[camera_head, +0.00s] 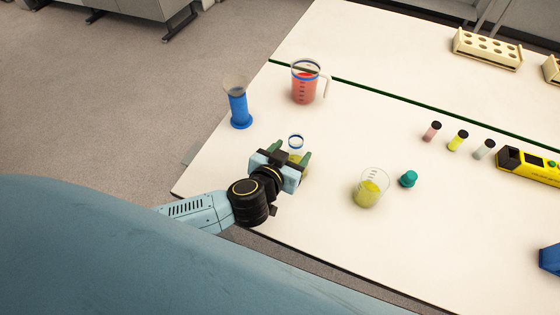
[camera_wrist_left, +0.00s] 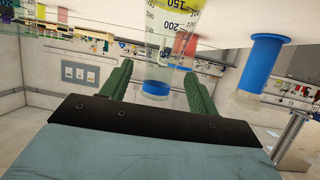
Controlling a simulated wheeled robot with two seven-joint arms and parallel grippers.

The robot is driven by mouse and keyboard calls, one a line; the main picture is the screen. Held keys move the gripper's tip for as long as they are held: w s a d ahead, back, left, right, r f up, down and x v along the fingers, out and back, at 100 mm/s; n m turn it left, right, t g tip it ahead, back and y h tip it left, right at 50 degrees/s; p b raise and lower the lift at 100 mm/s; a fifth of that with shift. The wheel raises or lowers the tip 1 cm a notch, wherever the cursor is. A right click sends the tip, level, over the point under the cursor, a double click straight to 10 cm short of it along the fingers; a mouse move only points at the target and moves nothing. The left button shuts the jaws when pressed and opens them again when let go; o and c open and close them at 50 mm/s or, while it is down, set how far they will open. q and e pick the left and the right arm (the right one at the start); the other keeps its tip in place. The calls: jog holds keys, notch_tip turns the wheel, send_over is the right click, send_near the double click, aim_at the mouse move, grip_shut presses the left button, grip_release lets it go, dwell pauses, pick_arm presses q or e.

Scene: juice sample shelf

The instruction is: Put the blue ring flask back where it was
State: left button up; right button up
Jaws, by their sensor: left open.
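The blue ring flask (camera_head: 296,141) is a clear narrow vessel with a blue ring at its mouth and yellow liquid low down. It stands on the white table near the front left edge, partly hidden by my left gripper. In the left wrist view, which is upside down, the flask (camera_wrist_left: 158,72) shows its blue-ringed mouth between the green fingers. My left gripper (camera_head: 292,152) is open, with one finger on each side of the flask; I cannot tell whether either touches it. My right gripper is not in view.
A blue cylinder (camera_head: 239,108) and a red-filled jug (camera_head: 304,85) stand behind the flask. A yellow-filled beaker (camera_head: 369,189) and a teal stopper (camera_head: 408,179) are to the right. The front table edge is close.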

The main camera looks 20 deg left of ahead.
pick_arm(q)
jog(key=v, duration=0.7)
